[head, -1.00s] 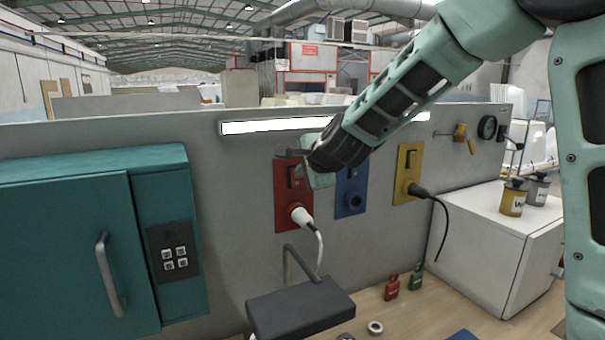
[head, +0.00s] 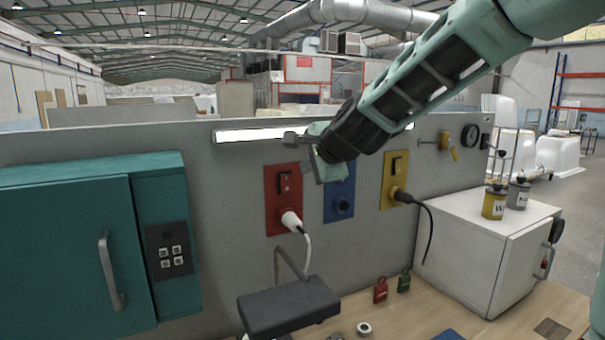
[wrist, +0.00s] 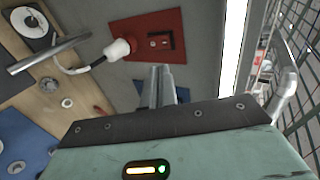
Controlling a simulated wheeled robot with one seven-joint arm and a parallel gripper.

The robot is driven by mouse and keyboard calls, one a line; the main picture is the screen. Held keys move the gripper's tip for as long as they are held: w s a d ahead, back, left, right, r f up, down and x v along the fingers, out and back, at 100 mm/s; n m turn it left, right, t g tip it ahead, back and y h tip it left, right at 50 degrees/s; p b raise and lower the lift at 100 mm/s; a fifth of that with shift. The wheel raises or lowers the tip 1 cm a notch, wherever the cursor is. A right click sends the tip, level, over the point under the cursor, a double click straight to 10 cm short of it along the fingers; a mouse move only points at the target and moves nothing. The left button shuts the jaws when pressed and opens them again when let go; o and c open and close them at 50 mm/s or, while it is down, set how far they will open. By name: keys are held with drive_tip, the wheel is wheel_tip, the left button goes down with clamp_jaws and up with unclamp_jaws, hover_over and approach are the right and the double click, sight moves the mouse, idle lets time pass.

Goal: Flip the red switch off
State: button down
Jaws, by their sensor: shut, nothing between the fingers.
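The red switch plate (head: 270,215) is on the grey wall panel, left of the blue plate. Its dark rocker switch (head: 284,183) is near the top, uncovered; I cannot tell which way it is tipped. A white plug (head: 292,221) sits in the socket below it. My gripper (head: 291,139) is up and to the right of the switch in the head view, shut and empty, apart from the plate. In the wrist view the shut fingers (wrist: 161,74) lie below the red plate (wrist: 133,28) and its rocker (wrist: 160,40), with the plug (wrist: 118,48) to their left.
A blue socket plate (head: 339,188) and a yellow switch plate (head: 390,170) are to the right. A light bar (head: 250,135) runs above. A teal cabinet (head: 75,250) stands left, a white cabinet (head: 465,250) right.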

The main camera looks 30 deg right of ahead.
drive_tip(key=shift+p+v, duration=0.3)
drive_tip(key=shift+v, duration=1.2)
drive_tip(key=shift+w+r, duration=0.15)
drive_tip(key=shift+r, duration=0.05)
